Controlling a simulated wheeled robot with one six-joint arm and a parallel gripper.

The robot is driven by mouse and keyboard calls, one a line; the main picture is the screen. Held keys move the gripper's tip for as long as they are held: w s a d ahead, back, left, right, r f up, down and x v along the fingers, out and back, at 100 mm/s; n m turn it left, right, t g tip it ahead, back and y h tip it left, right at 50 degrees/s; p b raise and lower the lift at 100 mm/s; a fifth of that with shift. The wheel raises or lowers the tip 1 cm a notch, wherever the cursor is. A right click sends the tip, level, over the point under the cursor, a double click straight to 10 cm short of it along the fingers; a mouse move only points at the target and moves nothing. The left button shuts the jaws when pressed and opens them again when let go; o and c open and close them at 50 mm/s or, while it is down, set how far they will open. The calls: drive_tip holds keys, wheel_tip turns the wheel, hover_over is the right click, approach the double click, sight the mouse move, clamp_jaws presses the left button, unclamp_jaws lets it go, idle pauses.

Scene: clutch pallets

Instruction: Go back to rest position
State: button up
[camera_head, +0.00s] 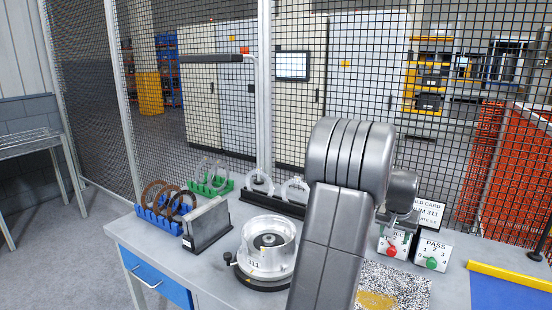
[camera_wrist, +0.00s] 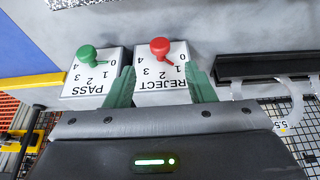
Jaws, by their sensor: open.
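My gripper (camera_wrist: 161,72) shows in the wrist view with two green fingers spread apart and nothing clearly held. The white REJECT box (camera_wrist: 160,90) with its red knob (camera_wrist: 160,48) appears between the fingers; whether they touch it cannot be told. The white PASS box (camera_wrist: 92,90) with its green knob (camera_wrist: 87,54) is just left of the fingers. In the head view my grey arm (camera_head: 335,220) rises over the table and hides the gripper. There the PASS box (camera_head: 436,247) shows whole and the REJECT box (camera_head: 392,248) stands beside it.
A round metal fixture with a drum (camera_head: 268,248) marked 311 stands left of my arm. Blue (camera_head: 160,221), green (camera_head: 213,187) and black (camera_head: 262,197) racks hold discs and rings. A card (camera_head: 429,212) stands behind the boxes. Wire mesh closes the table's back. A blue mat (camera_head: 500,293) lies right.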

drive_tip(key=shift+v, duration=1.95)
